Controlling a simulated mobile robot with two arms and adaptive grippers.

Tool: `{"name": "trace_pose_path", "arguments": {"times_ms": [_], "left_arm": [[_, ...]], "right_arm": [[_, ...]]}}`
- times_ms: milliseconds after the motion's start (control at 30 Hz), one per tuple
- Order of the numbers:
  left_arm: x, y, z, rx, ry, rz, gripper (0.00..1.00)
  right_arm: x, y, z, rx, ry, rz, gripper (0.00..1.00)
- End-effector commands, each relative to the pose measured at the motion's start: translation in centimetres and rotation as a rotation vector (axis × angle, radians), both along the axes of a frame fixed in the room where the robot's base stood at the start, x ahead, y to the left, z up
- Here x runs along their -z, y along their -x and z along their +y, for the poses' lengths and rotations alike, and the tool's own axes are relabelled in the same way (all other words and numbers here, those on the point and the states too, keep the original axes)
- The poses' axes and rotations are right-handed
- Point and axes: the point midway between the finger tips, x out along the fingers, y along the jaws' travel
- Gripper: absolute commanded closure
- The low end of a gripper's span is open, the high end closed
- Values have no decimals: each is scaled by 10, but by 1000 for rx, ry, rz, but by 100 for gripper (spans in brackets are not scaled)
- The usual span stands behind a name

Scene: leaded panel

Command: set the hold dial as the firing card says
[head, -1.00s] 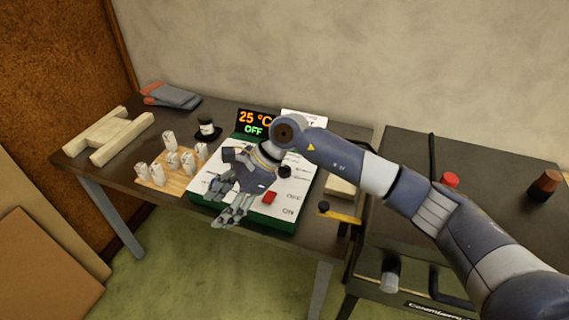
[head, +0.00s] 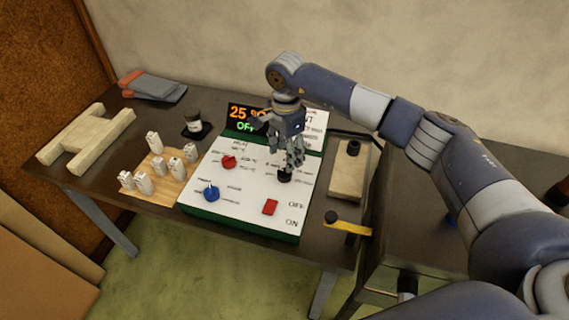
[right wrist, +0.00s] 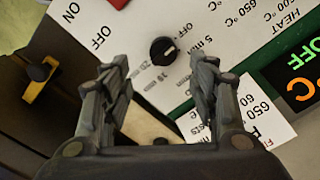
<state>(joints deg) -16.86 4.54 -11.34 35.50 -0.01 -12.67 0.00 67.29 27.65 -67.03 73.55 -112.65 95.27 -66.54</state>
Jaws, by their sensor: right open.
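The controller box (head: 245,205) has a white top, green sides, a red dial (head: 228,162), a blue dial (head: 211,194) and a red switch (head: 270,207). The black dial (head: 284,177), with minute labels beside it, shows fully in the right wrist view (right wrist: 163,50); I cannot tell its exact setting. My right gripper (head: 288,163) points down just above this dial, open and empty, its fingers (right wrist: 160,72) on either side of it in the wrist view. My left gripper is out of view.
The display (head: 245,117) reads 25 °C and OFF, partly covered by my gripper. Left are several pale pegs on a wooden board (head: 180,172), a dark jar (head: 193,122) and a wooden frame (head: 85,145). Right are a pale block (head: 350,175) and a yellow-handled tool (head: 348,226).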

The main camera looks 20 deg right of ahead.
Motion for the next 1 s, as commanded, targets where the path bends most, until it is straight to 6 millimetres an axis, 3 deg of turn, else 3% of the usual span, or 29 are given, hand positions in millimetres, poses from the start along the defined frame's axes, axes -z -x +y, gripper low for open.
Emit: {"name": "trace_pose_path", "arguments": {"times_ms": [100, 200, 533, 767, 1000], "left_arm": [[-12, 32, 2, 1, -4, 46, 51], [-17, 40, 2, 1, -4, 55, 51], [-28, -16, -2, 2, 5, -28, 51], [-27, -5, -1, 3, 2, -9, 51], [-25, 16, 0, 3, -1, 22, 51]], "right_arm": [[22, 1, 0, 0, 1, 5, 46], [40, 1, 1, 0, -1, 4, 46], [71, 0, 1, -1, -1, -1, 46], [72, 0, 1, -1, -1, -1, 46], [72, 0, 1, -1, -2, -2, 90]]}}
